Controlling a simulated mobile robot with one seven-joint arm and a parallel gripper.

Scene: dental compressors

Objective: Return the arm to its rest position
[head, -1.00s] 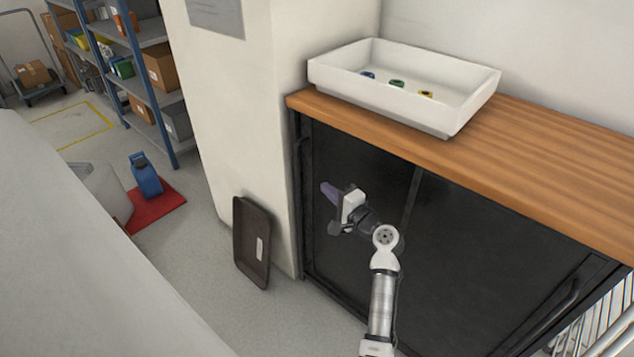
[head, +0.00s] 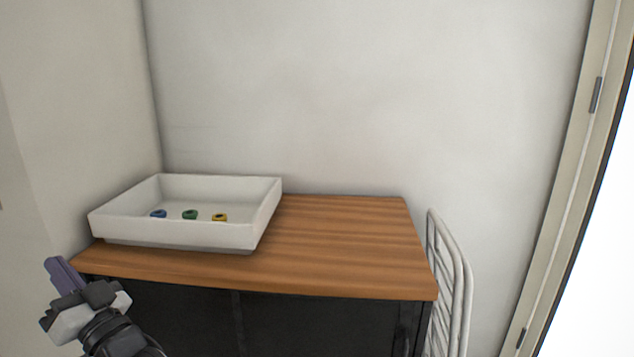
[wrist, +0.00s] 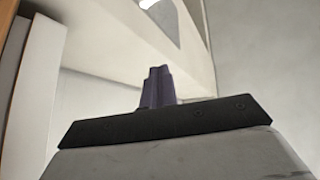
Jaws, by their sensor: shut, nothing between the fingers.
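My gripper (head: 62,268) shows at the lower left of the head view, in front of the left end of the cabinet. Its purple fingers are together and hold nothing. In the wrist view the shut fingers (wrist: 158,88) point up from the dark edge of the gripper body. Only the end of my arm is in the head view; the rest is below the frame.
A white tray (head: 180,234) with a blue, a green and a yellow ring stands on the wooden top (head: 345,250) of a black cabinet (head: 320,325). The top's right part is bare. A white metal rack (head: 452,280) stands at right, near a door frame (head: 570,170).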

